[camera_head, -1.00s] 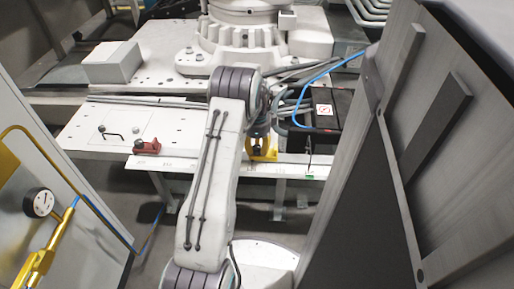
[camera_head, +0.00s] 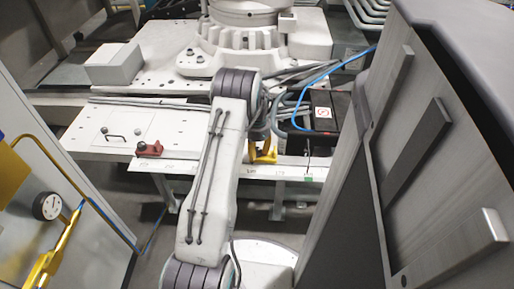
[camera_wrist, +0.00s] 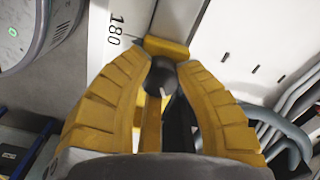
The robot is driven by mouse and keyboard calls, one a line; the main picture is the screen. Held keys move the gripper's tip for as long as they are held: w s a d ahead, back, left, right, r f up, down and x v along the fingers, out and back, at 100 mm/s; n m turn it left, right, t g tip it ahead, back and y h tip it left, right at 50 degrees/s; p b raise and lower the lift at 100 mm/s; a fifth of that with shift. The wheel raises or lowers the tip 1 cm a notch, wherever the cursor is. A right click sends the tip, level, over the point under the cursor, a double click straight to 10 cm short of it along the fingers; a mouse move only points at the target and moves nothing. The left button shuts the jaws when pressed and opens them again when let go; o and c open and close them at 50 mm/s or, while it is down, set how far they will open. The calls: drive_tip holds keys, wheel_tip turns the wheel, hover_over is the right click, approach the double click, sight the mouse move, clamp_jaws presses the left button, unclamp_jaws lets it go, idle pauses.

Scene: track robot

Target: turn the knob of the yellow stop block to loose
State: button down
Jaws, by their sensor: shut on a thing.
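The yellow stop block (camera_head: 264,153) sits on the white rail, just right of my forearm in the head view, partly hidden. In the wrist view its yellow body (camera_wrist: 166,46) shows beyond my fingertips, beside the printed mark 180. Its dark round knob (camera_wrist: 160,77) with a small white pointer mark sits between the tips. My gripper (camera_wrist: 162,68) has two yellow ribbed fingers closed on the knob, one on each side. The pointer points roughly toward the bottom of the wrist picture. I cannot read any loose or tight marking.
A red stop block (camera_head: 149,149) sits farther left on the rail. A black box (camera_head: 325,115) with blue and grey cables stands right of my arm. A grey cabinet (camera_head: 345,210) rises close at the right. A panel with a gauge (camera_head: 47,206) is at the left.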

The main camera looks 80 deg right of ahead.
drive_tip(key=n+p, duration=0.1)
drive_tip(key=n, duration=0.3)
drive_tip(key=shift+a+n, duration=0.1)
drive_tip(key=shift+n, duration=0.2)
drive_tip(key=n, duration=0.3)
drive_tip(key=shift+f+n+p, duration=0.1)
drive_tip(key=shift+n+p, duration=0.2)
drive_tip(key=shift+p, duration=0.1)
drive_tip(key=n, duration=0.4)
drive_tip(key=shift+p, duration=0.3)
drive_tip(key=n, duration=0.4)
drive_tip(key=shift+n, duration=0.3)
drive_tip(key=c, duration=0.8)
unclamp_jaws()
